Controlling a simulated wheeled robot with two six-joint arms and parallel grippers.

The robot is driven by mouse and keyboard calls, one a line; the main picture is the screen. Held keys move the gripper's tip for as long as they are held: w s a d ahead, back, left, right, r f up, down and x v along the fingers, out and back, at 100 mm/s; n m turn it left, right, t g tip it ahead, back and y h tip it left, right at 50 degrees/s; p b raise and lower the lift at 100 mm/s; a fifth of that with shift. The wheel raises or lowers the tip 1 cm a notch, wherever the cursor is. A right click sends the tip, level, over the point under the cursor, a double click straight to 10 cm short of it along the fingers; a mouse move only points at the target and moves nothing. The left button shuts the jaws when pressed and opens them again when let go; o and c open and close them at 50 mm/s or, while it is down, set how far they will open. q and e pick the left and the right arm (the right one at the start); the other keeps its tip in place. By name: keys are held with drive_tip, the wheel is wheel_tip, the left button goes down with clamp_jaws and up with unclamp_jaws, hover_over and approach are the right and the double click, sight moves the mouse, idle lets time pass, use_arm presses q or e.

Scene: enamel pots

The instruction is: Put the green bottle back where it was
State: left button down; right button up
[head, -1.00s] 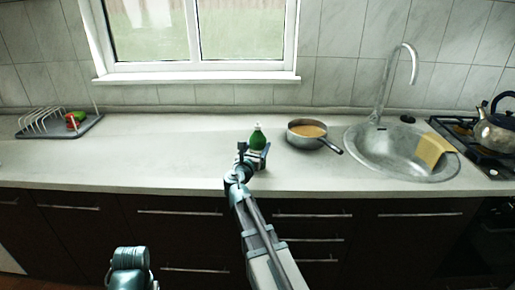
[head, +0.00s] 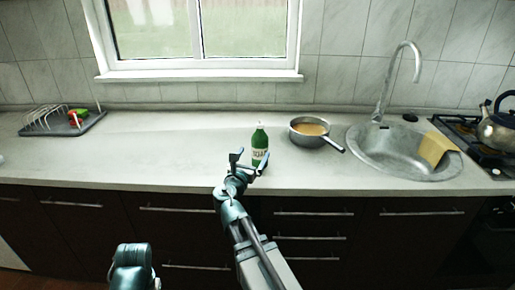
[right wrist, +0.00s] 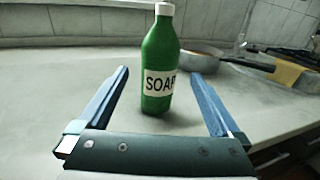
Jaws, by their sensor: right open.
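The green bottle (head: 260,146) has a white cap and a white label reading SOAP. It stands upright on the counter, left of the saucepan. My right gripper (head: 249,163) is open just in front of it, toward the counter's front edge. In the right wrist view the bottle (right wrist: 158,65) stands beyond and between the two spread fingers (right wrist: 158,90), with no finger touching it. The left gripper does not show; only part of my left arm is at the bottom of the head view.
A saucepan (head: 309,141) with orange-brown contents stands right of the bottle. Further right are the sink (head: 385,165) with a yellow cloth (head: 433,148), and a kettle (head: 498,130) on the stove. A dish rack (head: 60,122) is far left. The counter (head: 150,150) between is clear.

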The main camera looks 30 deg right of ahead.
drive_tip(key=shift+v, duration=2.15)
drive_tip(key=s+a+f+m+g+y, duration=0.1)
drive_tip(key=f+m, duration=0.2)
drive_tip(key=s+a+f+m+g+y, duration=0.1)
drive_tip(key=a+f+m, duration=0.1)
drive_tip(key=f+m, duration=0.1)
drive_tip(key=s+a+f+m+g, duration=0.1)
drive_tip(key=a+f+m+g, duration=0.1)
drive_tip(key=m, duration=0.1)
drive_tip(key=shift+s+a+f+y, duration=0.1)
drive_tip(key=shift+s+f+y, duration=0.15)
drive_tip(key=shift+f+y, duration=0.15)
drive_tip(key=s+a+f+m+g+y, duration=0.2)
drive_tip(key=s+a+f+m+y, duration=0.1)
drive_tip(key=a, duration=0.4)
drive_tip(key=s+a+f+m+g+y, duration=0.3)
drive_tip(key=s+a+f+m, duration=0.2)
drive_tip(key=s+a+m, duration=0.1)
drive_tip(key=s+a+f+m+g+y, duration=0.3)
drive_tip(key=s+a, duration=0.4)
drive_tip(key=a, duration=0.3)
wheel_tip(320, 180, down, 2)
drive_tip(key=shift+f+m, duration=0.1)
drive_tip(key=shift+m, duration=0.7)
drive_tip(key=shift+w, duration=0.1)
